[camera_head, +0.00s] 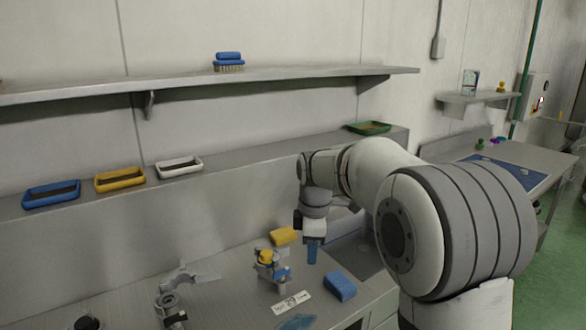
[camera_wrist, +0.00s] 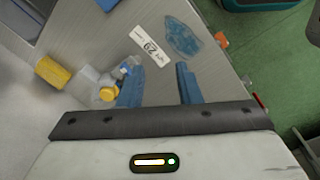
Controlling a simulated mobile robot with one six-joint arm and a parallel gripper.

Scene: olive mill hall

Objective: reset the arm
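My arm reaches over the steel counter (camera_head: 225,285) in the head view, bent at the elbow, with my gripper (camera_head: 312,260) pointing down. In the wrist view my gripper (camera_wrist: 160,82) shows two blue fingers spread apart with nothing clearly between them. It is open. In the head view the fingers overlap and appear as one blue piece. A yellow sponge (camera_head: 284,235) lies left of and behind the gripper; a blue sponge (camera_head: 340,287) lies to its front right. A small device with a yellow top (camera_head: 266,257) stands just left of the gripper.
A white number card (camera_head: 291,303) and a blue flat patch (camera_head: 297,322) lie near the front. A grey metal fitting (camera_head: 185,280) is at left. Blue (camera_head: 52,204), yellow (camera_head: 121,187), white (camera_head: 180,174) and green (camera_head: 370,128) trays line the ledge under a wall shelf (camera_head: 215,80).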

